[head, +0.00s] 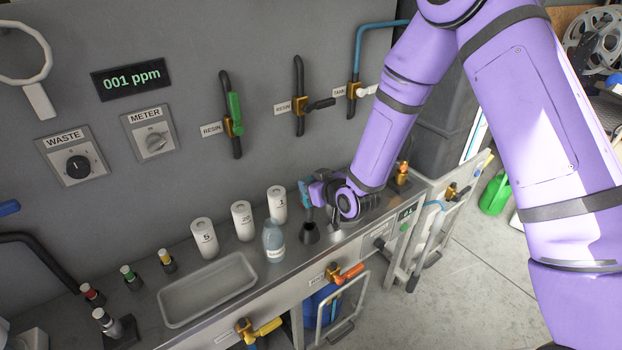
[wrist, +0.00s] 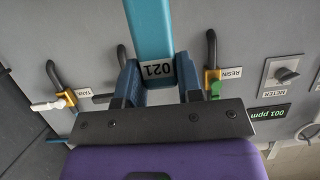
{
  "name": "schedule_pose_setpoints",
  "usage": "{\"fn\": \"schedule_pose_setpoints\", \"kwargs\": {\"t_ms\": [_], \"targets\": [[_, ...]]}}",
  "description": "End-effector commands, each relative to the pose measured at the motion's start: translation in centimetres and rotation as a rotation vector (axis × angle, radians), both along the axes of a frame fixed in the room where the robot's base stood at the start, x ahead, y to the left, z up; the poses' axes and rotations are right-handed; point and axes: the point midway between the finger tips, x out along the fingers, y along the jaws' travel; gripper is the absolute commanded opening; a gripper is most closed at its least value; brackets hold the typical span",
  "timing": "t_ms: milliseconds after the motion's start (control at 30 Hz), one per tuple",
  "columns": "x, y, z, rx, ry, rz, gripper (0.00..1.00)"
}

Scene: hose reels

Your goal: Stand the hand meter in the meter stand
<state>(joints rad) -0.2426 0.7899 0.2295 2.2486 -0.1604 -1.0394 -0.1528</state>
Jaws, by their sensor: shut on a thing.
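The hand meter is a teal bar (wrist: 150,30) held between the dark blue fingers of my gripper (wrist: 160,85) in the wrist view, with an upside-down "021" on it. In the head view the blue meter (head: 305,193) shows at the left of my gripper (head: 318,190), above the counter's back half. A thin grey part (head: 308,214) hangs below it. A dark cone-shaped holder (head: 309,233), which looks like the meter stand, stands on the counter just below. I cannot tell whether the grey part touches or enters it.
A bluish bottle (head: 273,240) and several white numbered cups (head: 204,238) stand left of the cone. A shallow grey tray (head: 208,290) lies farther left. The back panel (head: 190,70) carries valves, dials and a "001 ppm" display (head: 131,78).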

Motion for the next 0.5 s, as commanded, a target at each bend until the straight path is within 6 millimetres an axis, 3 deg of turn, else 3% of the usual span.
{"fn": "schedule_pose_setpoints", "kwargs": {"t_ms": [500], "targets": [[0.0, 0.0, -3.6, -0.001, 0.001, 0.0, 0.0]]}}
